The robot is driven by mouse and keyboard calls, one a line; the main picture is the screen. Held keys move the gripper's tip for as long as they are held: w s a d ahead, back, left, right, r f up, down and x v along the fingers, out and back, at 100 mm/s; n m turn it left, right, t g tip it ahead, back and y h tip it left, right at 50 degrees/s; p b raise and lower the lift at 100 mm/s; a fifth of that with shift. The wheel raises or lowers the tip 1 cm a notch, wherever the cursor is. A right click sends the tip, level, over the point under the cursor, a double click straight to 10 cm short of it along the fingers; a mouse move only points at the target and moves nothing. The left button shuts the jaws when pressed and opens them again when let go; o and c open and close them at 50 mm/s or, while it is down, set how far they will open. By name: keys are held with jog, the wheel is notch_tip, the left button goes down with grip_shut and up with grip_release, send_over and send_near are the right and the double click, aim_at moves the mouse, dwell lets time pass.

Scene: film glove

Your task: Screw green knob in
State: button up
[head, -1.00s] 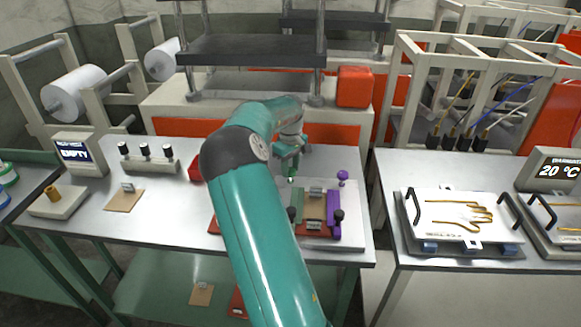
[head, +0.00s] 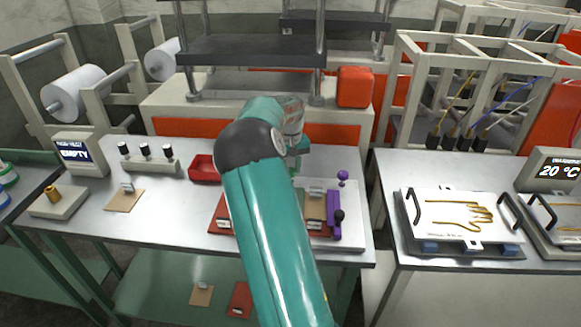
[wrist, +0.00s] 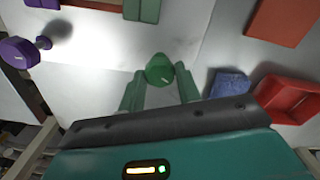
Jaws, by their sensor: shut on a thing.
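The green knob (wrist: 159,69) is between the two fingertips of my gripper (wrist: 160,80) in the wrist view, and the jaws are shut on it. A green block (wrist: 142,9) shows at the top edge of that view, apart from the held knob. In the head view my gripper (head: 296,152) is at the back of the table, partly behind my arm, and the knob cannot be made out there. The white plate (head: 352,228) bears a purple bar (head: 333,211) and a brown block (head: 314,206). My arm hides the plate's left part.
A purple knob (head: 343,176) stands at the plate's back right and also shows in the wrist view (wrist: 20,52). A red tray (head: 204,168) is left of my arm. A rack with black-topped pegs (head: 150,165) stands further left.

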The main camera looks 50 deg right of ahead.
jog(key=m, duration=1.2)
dwell(0.6)
jog(key=o, duration=1)
notch_tip(320, 180, up, 14)
jog(key=shift+f, duration=0.1)
